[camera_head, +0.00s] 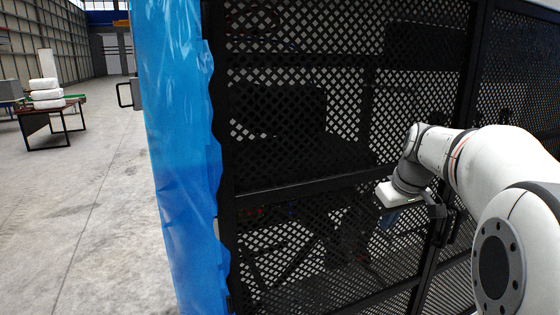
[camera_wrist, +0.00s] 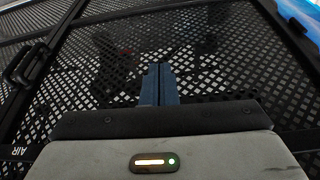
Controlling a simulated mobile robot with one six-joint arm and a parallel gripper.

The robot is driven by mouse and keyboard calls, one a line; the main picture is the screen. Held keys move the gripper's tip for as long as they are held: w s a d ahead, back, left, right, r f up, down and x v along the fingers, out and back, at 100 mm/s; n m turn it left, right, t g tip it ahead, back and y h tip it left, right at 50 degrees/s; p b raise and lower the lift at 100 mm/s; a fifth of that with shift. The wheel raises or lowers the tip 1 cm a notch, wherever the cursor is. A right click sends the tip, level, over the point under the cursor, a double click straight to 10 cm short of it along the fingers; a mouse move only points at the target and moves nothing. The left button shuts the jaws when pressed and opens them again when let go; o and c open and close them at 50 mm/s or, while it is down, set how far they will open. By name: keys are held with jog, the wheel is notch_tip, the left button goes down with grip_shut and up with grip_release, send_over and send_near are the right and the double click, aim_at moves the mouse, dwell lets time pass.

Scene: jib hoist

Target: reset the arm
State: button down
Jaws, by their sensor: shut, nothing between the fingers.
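My gripper (camera_head: 389,222) hangs at the end of my white arm, on the right side of the head view, close in front of a black mesh panel (camera_head: 300,150). In the wrist view my gripper's two blue fingers (camera_wrist: 160,70) lie side by side with no object between them, so it is shut and empty. They point toward the mesh (camera_wrist: 225,75), and I cannot tell how wide the gap to it is. The arm is bent, with the forearm reaching left from the large joint at the right edge.
A blue sheet (camera_head: 175,140) with a wavy edge hangs at the mesh panel's left side. A dark handle (camera_wrist: 25,65) shows at the left of the wrist view. Far left, white sacks (camera_head: 46,92) are stacked on a table (camera_head: 38,122). The concrete floor (camera_head: 80,210) there is clear.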

jog(key=s+a+f+m, duration=0.1)
jog(key=s+a+f, duration=0.2)
jog(key=s, duration=0.4)
jog(key=s+a+f+m, duration=0.1)
jog(key=s+a+f, duration=0.2)
jog(key=s, duration=0.5)
jog(key=s+a+f+m+h, duration=0.1)
jog(key=s+a+f, duration=0.2)
jog(key=s+f, duration=0.2)
jog(key=s, duration=0.3)
jog(key=shift+s+a+m+g, duration=0.15)
jog(key=shift+s+m+g, duration=0.1)
jog(key=shift+m+g, duration=0.15)
jog(key=shift+f, duration=0.1)
